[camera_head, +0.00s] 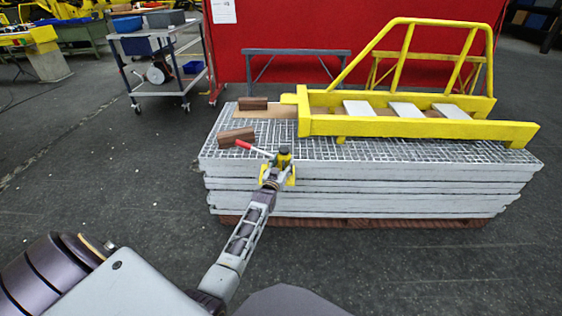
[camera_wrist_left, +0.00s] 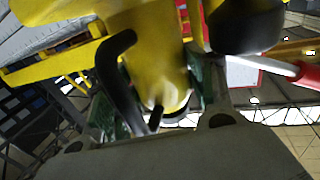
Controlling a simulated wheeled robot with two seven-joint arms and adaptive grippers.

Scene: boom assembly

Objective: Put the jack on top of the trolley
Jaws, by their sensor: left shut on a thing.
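The jack (camera_head: 285,159) is yellow and black with a red-tipped handle that points left. It is at the near edge of the grating stack, in my left gripper (camera_head: 270,182). The left wrist view shows the yellow jack body (camera_wrist_left: 155,55) close up between the fingers, with the red handle grip (camera_wrist_left: 305,76) at the right. My left gripper is shut on the jack. I cannot tell whether the jack touches the grating. The trolley (camera_head: 165,89) is a grey cart on castors at the upper left, well away from the gripper. My right gripper is not in view.
The grating stack (camera_head: 350,185) carries a yellow boom frame (camera_head: 420,127) and brown wooden blocks (camera_head: 237,137). The trolley's top holds blue and grey boxes (camera_head: 137,45); a reel (camera_head: 157,73) sits on its lower shelf. Open floor lies between trolley and stack. A red partition stands behind.

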